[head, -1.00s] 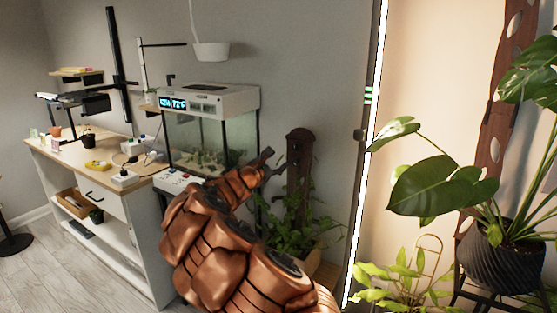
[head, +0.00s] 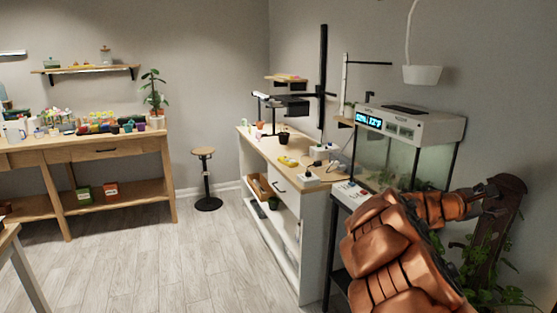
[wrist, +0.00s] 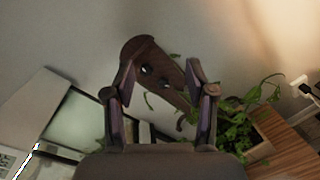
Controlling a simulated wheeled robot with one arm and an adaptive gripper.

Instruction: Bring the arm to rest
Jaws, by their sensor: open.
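My copper-coloured arm (head: 385,250) reaches up from the lower right in the head view. My gripper (head: 492,190) is at its end, in front of the dark brown wooden plank of a plant stand (head: 497,225). In the wrist view my gripper (wrist: 160,85) is open, with its two fingers apart and nothing between them. The brown plank (wrist: 150,60) shows beyond the fingers; I cannot tell how far away it is.
A glass tank (head: 400,165) with a lit display stands left of my gripper. A white cabinet (head: 312,235) with a wooden top is beside it. A stool (head: 205,180) and a long workbench (head: 95,150) stand further left. The grey floor (head: 170,265) between is clear.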

